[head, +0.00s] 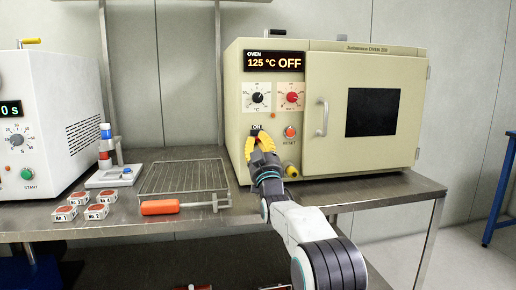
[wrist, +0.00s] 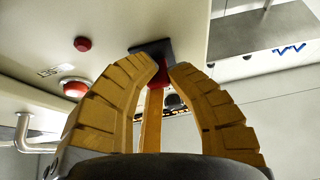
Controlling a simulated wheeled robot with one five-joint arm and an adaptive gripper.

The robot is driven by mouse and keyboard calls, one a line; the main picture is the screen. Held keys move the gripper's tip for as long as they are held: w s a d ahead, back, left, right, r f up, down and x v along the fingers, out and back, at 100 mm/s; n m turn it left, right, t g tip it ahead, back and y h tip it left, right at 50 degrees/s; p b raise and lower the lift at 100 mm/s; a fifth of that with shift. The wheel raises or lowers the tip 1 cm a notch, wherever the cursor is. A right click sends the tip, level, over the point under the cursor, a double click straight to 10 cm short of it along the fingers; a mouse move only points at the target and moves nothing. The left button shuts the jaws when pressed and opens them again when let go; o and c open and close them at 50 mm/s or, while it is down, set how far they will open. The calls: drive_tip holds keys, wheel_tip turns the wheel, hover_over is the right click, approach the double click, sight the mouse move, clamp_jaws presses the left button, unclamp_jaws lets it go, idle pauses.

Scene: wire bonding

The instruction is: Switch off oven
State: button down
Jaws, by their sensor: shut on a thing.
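The cream oven (head: 378,160) stands on the metal bench, and its display (head: 275,62) reads "125 °C OFF". My gripper (head: 261,143), with yellow fingers, is at the switch plate (head: 256,129) marked ON, low on the front panel. In the wrist view my gripper (wrist: 165,72) has its fingertips closed around the red switch lever (wrist: 158,79), below the dark plate (wrist: 151,48). The fingers hide much of the lever, so I cannot tell its exact position. The red reset button (head: 290,132) is just right of the gripper and apart from it.
Two dials, black (head: 257,97) and red (head: 291,97), sit above the switch. The oven door handle (head: 322,117) juts out to the right. A wire rack (head: 185,178) with an orange-handled tool (head: 160,207) lies on the bench at left, near several small labelled boxes (head: 81,199).

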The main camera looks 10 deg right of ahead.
drive_tip(key=shift+d+f, duration=0.1)
drive_tip(key=shift+f, duration=0.05)
drive_tip(key=c, duration=1.1)
unclamp_jaws()
drive_tip(key=shift+r+p, duration=0.2)
drive_tip(key=shift+p, duration=0.2)
